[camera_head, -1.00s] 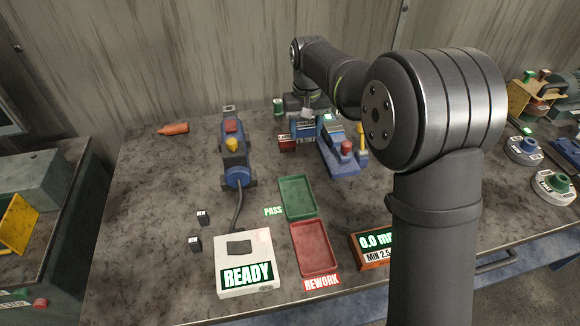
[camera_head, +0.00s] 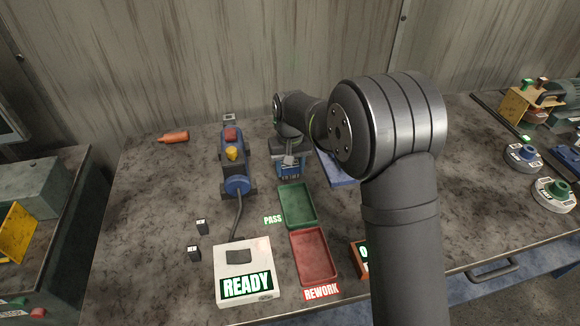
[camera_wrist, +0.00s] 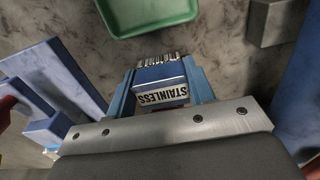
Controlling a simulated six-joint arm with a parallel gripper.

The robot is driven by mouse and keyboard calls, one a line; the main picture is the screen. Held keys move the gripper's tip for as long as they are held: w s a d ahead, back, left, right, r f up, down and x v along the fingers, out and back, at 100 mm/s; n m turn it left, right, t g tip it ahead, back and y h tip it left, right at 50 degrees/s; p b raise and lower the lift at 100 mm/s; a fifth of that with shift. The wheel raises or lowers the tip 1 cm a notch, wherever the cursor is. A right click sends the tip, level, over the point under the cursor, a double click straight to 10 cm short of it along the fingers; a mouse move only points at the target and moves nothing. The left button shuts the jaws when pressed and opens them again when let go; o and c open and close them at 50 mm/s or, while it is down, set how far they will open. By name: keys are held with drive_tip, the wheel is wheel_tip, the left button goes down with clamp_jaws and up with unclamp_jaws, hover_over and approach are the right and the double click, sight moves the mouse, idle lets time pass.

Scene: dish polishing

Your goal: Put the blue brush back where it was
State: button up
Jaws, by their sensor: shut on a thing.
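The blue brush (camera_wrist: 160,75) is between the two blue fingers of my gripper (camera_wrist: 163,88) in the wrist view. Its STAINLESS label faces the camera and its bristles point toward the green tray. My gripper is shut on it. In the head view the blue brush (camera_head: 290,171) hangs below my gripper (camera_head: 289,162), just behind the green tray. I cannot tell its exact height above the bench. The place where the brush stood is not clearly visible; my arm covers much of that area.
The green PASS tray (camera_head: 297,206) and the red REWORK tray (camera_head: 314,257) lie in front. A blue polishing machine (camera_head: 235,160) stands left, with the READY box (camera_head: 243,257) nearer. A blue base (camera_head: 340,173) shows partly behind my arm. An orange item (camera_head: 173,137) lies back left.

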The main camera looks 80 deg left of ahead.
drive_tip(key=shift+f, duration=0.15)
drive_tip(key=o, duration=1.1)
wheel_tip(320, 180, up, 12)
drive_tip(key=shift+r, duration=0.2)
drive_tip(key=shift+f, duration=3.95)
